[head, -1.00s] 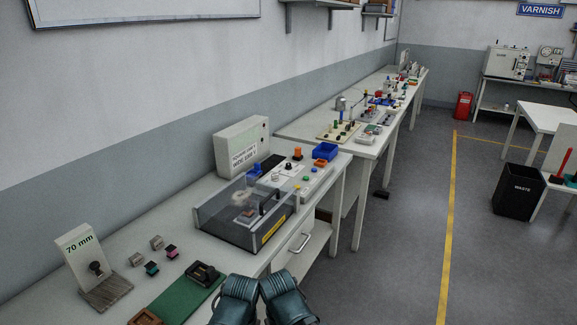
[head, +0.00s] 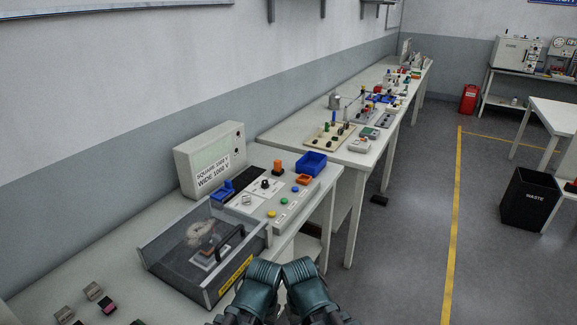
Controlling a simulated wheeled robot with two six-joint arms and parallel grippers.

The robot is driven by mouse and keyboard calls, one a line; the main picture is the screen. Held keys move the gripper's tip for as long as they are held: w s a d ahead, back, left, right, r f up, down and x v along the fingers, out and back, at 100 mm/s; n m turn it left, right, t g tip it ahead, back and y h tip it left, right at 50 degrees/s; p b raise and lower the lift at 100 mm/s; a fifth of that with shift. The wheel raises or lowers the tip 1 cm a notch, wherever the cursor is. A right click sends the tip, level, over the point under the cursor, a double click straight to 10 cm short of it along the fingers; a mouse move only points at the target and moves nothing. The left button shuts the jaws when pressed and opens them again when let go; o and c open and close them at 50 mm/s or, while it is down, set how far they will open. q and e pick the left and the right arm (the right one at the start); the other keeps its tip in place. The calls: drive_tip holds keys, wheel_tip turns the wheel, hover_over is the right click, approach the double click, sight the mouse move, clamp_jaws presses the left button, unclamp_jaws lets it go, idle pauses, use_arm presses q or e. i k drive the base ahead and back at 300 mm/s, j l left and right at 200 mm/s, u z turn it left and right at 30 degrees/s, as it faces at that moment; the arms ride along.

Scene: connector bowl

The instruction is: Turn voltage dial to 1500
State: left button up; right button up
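A grey control panel (head: 287,206) sits on the bench past the clear-lidded tester. A small black knob (head: 265,184) stands on a white plate on the panel and looks like the voltage dial. Its scale and pointer are too small to read. An orange knob (head: 277,167) stands behind it, and several coloured buttons run along the panel's front. The grey box (head: 210,160) behind carries a label (head: 214,172) reading "SQUARE 1500 V, WIDE 1000 V". Only my two teal arm links show at the bottom, apart from the panel. Neither gripper's fingers can be seen.
The tester with a clear lid and black handle (head: 230,237) stands at the near left of the panel. A second bench (head: 290,137) runs beyond. Floor to the right is clear up to a black waste bin (head: 528,200).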

sight(264, 185)
drive_tip(key=i+l, duration=0.25)
drive_tip(key=i, duration=0.15)
drive_tip(key=i+l+z, duration=0.15)
drive_tip(key=i+l, duration=0.25)
drive_tip(key=i, duration=0.35)
drive_tip(key=i+l+z, duration=0.15)
drive_tip(key=i, duration=0.25)
